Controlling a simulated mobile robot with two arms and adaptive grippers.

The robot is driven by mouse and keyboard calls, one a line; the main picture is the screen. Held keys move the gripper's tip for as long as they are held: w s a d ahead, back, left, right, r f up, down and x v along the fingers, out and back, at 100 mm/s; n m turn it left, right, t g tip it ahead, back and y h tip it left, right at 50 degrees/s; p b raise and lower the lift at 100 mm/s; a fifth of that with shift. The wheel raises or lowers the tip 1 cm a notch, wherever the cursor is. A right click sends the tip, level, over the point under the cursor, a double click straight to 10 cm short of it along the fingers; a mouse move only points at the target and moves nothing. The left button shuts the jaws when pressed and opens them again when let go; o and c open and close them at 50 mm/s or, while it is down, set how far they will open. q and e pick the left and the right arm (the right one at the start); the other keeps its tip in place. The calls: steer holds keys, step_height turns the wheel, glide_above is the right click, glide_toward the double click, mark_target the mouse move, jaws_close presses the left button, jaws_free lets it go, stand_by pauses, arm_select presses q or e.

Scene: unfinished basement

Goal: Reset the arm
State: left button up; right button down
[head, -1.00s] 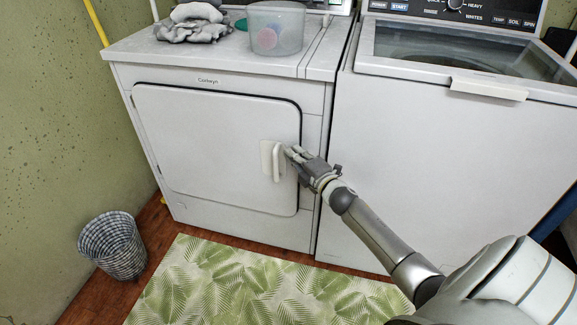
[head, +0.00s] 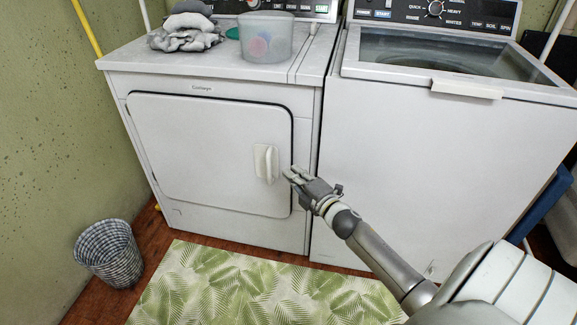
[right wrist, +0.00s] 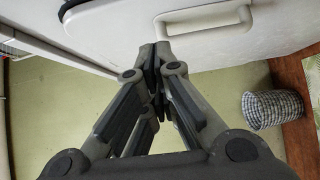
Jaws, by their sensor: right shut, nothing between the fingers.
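My right gripper (head: 290,174) is shut and empty, just right of the dryer door's handle (head: 266,162) in the head view and apart from it. In the right wrist view its fingers (right wrist: 157,50) meet at the tips, with the white handle (right wrist: 204,18) beyond them to the right. The dryer door (head: 200,150) is shut flush in the front of the white dryer (head: 110,95). My right arm reaches in from the lower right. My left gripper is not in view.
A white top-loading washer (head: 430,170) stands right of the dryer. Folded cloths (head: 186,38) and a clear bin (head: 265,40) sit on the dryer. A checked basket (head: 108,255) stands at the left wall. A leaf-patterned mat (head: 250,285) covers the floor in front.

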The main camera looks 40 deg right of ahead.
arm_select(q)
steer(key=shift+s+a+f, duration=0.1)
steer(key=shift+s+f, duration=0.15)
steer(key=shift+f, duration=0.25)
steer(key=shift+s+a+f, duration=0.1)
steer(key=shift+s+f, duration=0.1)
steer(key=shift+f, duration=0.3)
arm_select(e)
steer(key=shift+s+a, duration=0.15)
steer(key=shift+s, duration=1.1)
steer(key=shift+s+a, duration=0.1)
steer(key=shift+s, duration=1.1)
